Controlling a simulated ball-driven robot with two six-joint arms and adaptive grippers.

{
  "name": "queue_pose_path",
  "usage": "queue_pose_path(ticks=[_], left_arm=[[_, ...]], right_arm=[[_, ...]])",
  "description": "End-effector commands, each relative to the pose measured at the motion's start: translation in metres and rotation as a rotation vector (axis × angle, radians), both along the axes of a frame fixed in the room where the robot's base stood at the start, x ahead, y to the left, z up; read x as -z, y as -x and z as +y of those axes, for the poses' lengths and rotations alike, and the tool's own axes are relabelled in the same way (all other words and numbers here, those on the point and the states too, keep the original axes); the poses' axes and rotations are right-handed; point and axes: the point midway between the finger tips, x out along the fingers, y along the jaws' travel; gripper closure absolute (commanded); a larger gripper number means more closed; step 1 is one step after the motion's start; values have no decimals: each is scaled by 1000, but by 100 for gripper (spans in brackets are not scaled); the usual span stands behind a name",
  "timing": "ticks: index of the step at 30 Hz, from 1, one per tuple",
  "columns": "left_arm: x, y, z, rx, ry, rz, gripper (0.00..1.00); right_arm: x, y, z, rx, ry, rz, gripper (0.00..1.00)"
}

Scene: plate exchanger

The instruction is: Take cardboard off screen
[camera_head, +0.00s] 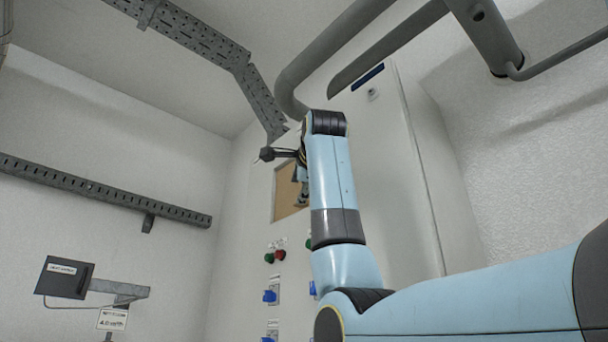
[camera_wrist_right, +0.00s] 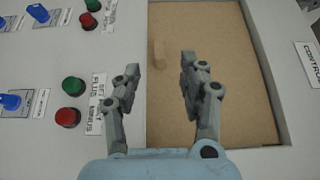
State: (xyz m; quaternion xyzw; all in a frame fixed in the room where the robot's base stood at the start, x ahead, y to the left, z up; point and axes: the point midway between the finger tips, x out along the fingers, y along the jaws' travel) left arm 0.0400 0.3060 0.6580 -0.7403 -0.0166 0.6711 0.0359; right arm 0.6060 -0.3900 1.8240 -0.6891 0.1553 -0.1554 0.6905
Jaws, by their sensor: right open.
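The brown cardboard (camera_head: 284,192) covers the screen opening on the tall white cabinet, partly hidden behind my right arm in the head view. In the right wrist view the cardboard (camera_wrist_right: 235,75) fills the recessed frame. A small upright cardboard tab (camera_wrist_right: 159,57) stands on it. I cannot tell how far the fingertips are from the surface. In the head view this gripper (camera_head: 301,183) is small and partly hidden. My left gripper is not in view.
Grey pipes (camera_head: 335,55) run overhead. A perforated tray (camera_head: 100,190) and a dark box (camera_head: 64,277) are on the left wall.

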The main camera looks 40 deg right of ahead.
Motion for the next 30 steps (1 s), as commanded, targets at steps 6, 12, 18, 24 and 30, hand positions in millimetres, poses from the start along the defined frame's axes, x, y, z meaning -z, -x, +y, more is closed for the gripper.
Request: queue_pose_path(ticks=[6,12,18,24,30], left_arm=[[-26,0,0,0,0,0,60],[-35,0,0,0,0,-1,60],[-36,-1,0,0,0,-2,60],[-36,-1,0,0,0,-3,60],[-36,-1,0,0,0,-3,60]], right_arm=[[-3,-37,-18,1,1,5,58],[-1,-55,-26,-1,1,2,58],[0,-59,-27,-1,1,0,58],[1,-59,-27,-1,2,1,66],[0,-58,-27,-1,2,1,92]])
